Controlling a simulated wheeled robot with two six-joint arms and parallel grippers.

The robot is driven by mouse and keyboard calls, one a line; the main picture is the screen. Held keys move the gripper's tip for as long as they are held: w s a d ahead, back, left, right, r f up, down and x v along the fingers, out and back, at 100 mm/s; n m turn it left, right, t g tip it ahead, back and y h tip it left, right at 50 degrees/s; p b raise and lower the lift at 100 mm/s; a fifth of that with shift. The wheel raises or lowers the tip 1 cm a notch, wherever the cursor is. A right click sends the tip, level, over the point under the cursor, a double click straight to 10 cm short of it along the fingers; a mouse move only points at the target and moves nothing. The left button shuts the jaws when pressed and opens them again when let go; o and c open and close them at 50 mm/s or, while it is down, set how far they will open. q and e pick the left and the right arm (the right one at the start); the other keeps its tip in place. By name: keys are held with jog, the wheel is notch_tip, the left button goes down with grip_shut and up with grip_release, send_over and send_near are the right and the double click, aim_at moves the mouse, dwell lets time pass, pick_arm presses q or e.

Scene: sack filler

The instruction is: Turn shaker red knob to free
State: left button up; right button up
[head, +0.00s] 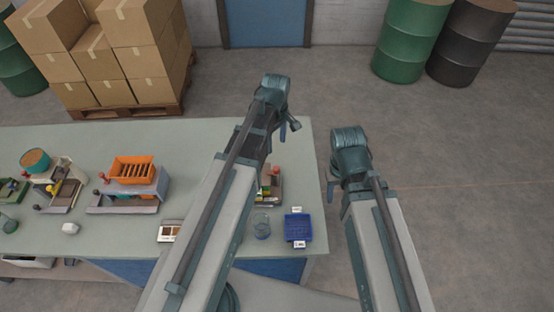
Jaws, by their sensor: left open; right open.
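The shaker (130,190) stands on the table, with an orange slotted tray (132,169) on top. A small red knob (102,175) is at its left end; its exact setting is too small to read. My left gripper (289,130) is open and empty near the table's far right corner, well to the right of the shaker. My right gripper (330,190) is open and empty beyond the table's right edge. The fingers of both are small and partly hidden by my arms.
Left on the table (200,140) is a device with a teal bowl (35,161). Another device (271,190) is partly hidden behind my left arm. A glass beaker (262,228) and blue tray (298,228) are near the front right. The table's back strip is clear.

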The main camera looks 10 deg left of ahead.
aim_at(276, 168)
pick_arm(q)
jog(key=shift+f, duration=0.1)
notch_tip(276, 168, down, 14)
jog(key=b, duration=1.4)
jog(key=shift+r, duration=0.2)
grip_shut()
